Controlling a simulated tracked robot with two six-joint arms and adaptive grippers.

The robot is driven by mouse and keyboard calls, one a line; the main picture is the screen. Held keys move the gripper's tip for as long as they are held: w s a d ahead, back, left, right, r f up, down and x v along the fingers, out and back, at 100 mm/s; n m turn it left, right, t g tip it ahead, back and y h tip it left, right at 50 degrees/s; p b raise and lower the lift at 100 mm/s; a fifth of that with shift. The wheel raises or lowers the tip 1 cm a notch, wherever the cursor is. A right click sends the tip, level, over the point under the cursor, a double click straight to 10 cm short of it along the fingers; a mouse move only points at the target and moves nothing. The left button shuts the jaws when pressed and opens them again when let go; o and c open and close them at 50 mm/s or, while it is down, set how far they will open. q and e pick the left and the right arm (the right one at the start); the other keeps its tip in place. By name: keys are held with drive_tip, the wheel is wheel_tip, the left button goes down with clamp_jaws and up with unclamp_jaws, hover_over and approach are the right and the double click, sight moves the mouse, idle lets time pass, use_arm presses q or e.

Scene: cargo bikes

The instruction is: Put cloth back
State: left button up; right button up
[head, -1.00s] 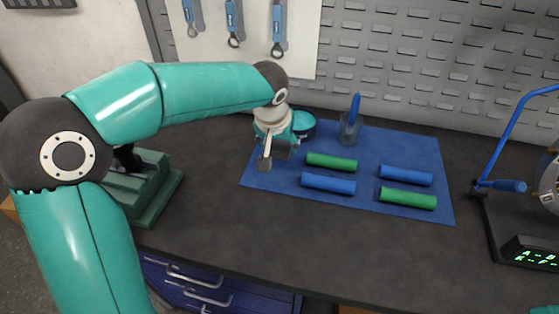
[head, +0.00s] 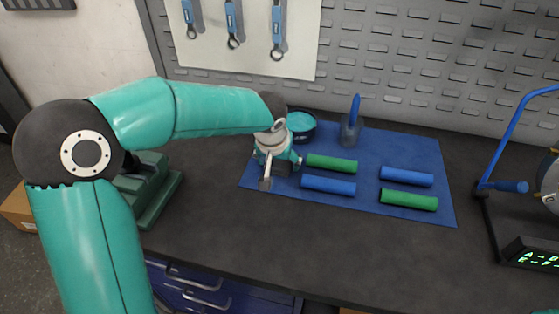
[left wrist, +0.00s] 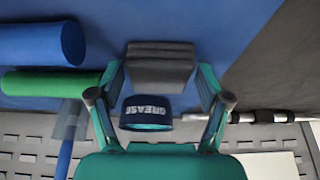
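My left gripper (head: 281,172) is low over the left part of the blue mat (head: 405,148), in front of the grease tin (head: 301,124). In the left wrist view, a dark grey layered block, apparently the folded cloth (left wrist: 160,68), sits between the fingers of the gripper (left wrist: 160,80). In the head view the cloth (head: 283,168) is mostly hidden by the gripper. I cannot tell whether it touches the mat. The tin also shows in the left wrist view (left wrist: 146,112). My right gripper is out of view.
Green (head: 332,163) and blue (head: 328,185) rolls lie just right of the gripper, with another blue (head: 406,176) and green (head: 408,199) roll further right. A clear cup (head: 350,132) holds a blue tool. A blue-framed stand (head: 500,150) is at right. The front bench (head: 300,238) is bare.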

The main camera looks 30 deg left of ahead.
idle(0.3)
use_arm(q)
drive_tip(key=v, duration=1.2)
drive_tip(key=shift+r+p, duration=0.1)
drive_tip(key=shift+p, duration=0.3)
